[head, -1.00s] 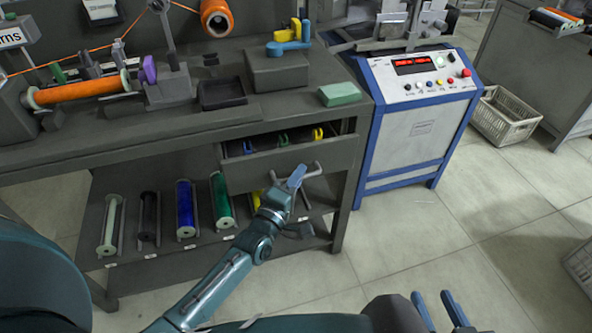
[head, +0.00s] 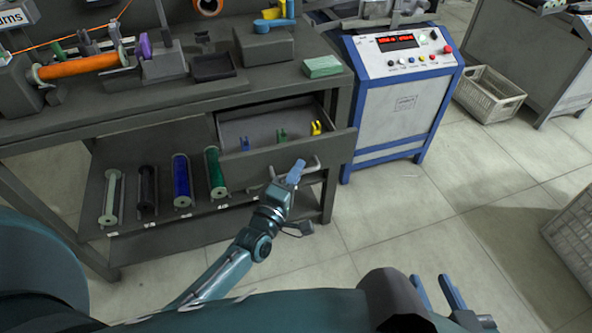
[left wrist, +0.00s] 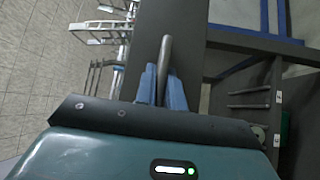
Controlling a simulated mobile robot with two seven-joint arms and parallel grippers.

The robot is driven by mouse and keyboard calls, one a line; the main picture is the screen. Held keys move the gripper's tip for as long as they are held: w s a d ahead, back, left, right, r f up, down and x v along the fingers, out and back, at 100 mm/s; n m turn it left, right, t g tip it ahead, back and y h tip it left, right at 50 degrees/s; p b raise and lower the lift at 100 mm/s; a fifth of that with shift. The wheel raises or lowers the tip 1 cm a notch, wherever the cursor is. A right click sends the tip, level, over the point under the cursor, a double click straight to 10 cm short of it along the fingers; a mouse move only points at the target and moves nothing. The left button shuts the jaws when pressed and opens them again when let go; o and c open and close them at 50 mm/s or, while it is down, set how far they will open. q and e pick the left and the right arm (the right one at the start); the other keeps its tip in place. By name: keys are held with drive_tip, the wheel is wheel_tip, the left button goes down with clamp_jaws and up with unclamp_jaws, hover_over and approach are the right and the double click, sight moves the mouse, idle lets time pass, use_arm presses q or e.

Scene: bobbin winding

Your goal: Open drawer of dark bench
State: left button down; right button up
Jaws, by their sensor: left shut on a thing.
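The dark bench (head: 110,128) has a drawer (head: 290,155) that stands partly pulled out, with its inside showing. A bar handle (head: 309,165) is on the drawer front. My left gripper (head: 296,171) is at the handle; in the left wrist view its blue fingers (left wrist: 162,88) are shut on the handle (left wrist: 165,60). My right gripper (head: 440,292) is at the bottom of the head view, away from the bench, with its two blue fingers apart and nothing between them.
Several bobbins, such as a green one (head: 215,172) and a blue one (head: 182,182), lie on the lower shelf. A blue and white machine (head: 403,95) stands right of the bench. A crate (head: 490,95) is on the floor behind it. The floor (head: 430,205) in front is clear.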

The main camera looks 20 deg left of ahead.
use_arm(q)
drive_tip(key=c, duration=1.5)
unclamp_jaws()
drive_tip(key=v, duration=0.7)
drive_tip(key=shift+s+f+p, duration=0.1)
drive_tip(key=shift+s+p, duration=0.2)
drive_tip(key=shift+p, duration=0.05)
